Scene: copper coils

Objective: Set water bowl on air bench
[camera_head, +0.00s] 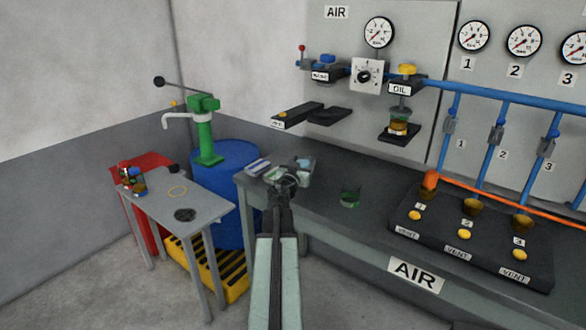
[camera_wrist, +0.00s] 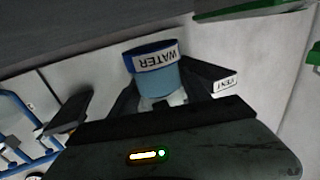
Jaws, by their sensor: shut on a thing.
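My gripper (camera_head: 284,181) reaches over the left end of the dark grey air bench (camera_head: 325,212) in the head view. In the wrist view it is shut on the water bowl (camera_wrist: 157,82), a pale blue cup with a darker blue band and a WATER label. The label reads upside down there. The dark jaws are on either side of the bowl. In the head view the bowl is largely hidden by the gripper, and I cannot tell how far it is above the bench top.
A black vent panel (camera_head: 480,238) fills the bench's right part. The water unit (camera_head: 323,72) and oil unit (camera_head: 401,88) hang on the wall. A small side table (camera_head: 205,206) and blue drum (camera_head: 232,185) stand left.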

